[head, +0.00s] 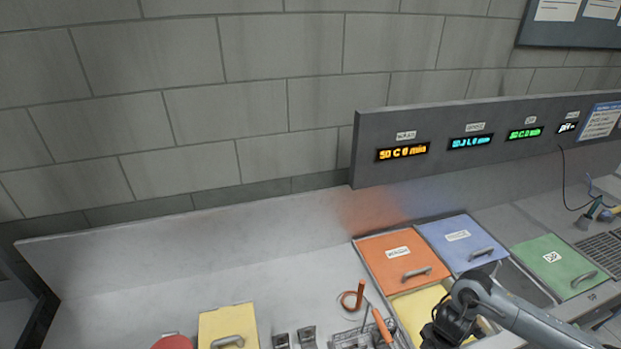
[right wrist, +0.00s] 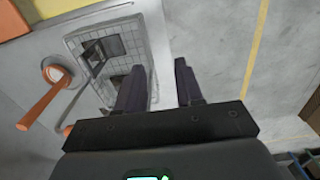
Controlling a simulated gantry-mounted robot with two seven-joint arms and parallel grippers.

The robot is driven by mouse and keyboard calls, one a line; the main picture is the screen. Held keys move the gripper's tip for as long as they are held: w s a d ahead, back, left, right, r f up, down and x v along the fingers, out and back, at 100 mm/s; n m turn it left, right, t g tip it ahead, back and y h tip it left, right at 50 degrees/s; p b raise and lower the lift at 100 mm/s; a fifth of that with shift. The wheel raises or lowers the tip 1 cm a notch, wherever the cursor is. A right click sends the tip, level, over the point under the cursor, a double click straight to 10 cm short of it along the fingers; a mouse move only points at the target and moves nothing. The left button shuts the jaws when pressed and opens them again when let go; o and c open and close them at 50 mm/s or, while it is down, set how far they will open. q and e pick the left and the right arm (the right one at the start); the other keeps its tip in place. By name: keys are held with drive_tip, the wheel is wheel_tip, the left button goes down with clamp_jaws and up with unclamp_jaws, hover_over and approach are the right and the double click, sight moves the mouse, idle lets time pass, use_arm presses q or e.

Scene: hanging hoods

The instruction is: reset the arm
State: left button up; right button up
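My right arm comes in from the lower right of the head view. Its dark gripper (head: 438,328) is over the counter by the yellow lid (head: 418,308), and its fingertips are hard to make out there. In the right wrist view the two dark fingers of my right gripper (right wrist: 158,72) stand apart with nothing between them. A wire basket (right wrist: 108,45) lies beyond and left of the fingers, holding a dark metal piece. My left arm and gripper are not in view.
Orange (head: 385,270), blue (head: 440,240) and green lids (head: 545,255) cover the counter's right side. A panel with lit displays (head: 480,120) stands behind. Orange-handled tools (head: 381,325) are by the basket. Another yellow lid (head: 228,318) lies left. The counter's left part is clear.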

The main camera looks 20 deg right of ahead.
drive_tip(key=s+a+f+g+y+p, duration=0.2)
drive_tip(key=s+a+f, duration=0.5)
drive_tip(key=s+a, duration=0.45)
drive_tip(key=s+a+r+m+t+y+p, duration=0.1)
drive_tip(key=a+r+t+y+p, duration=0.15)
drive_tip(key=a, duration=0.95)
drive_tip(key=s+a+r+m+t+y+p, duration=0.1)
drive_tip(key=a+r+y, duration=0.2)
drive_tip(key=a, duration=0.8)
drive_tip(key=w+r+m+t+h+p, duration=0.2)
drive_tip(key=w+r+m+t, duration=0.2)
drive_tip(key=r+m, duration=0.25)
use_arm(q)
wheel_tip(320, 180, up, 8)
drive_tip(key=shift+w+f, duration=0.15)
use_arm(e)
drive_tip(key=s+d+r+m+g+h, duration=0.1)
drive_tip(key=d+r+m+h, duration=0.4)
drive_tip(key=d, duration=0.8)
wheel_tip(320, 180, up, 2)
drive_tip(key=shift+r+m+g, duration=0.1)
drive_tip(key=shift+m+g, duration=0.35)
drive_tip(key=shift+m, duration=0.1)
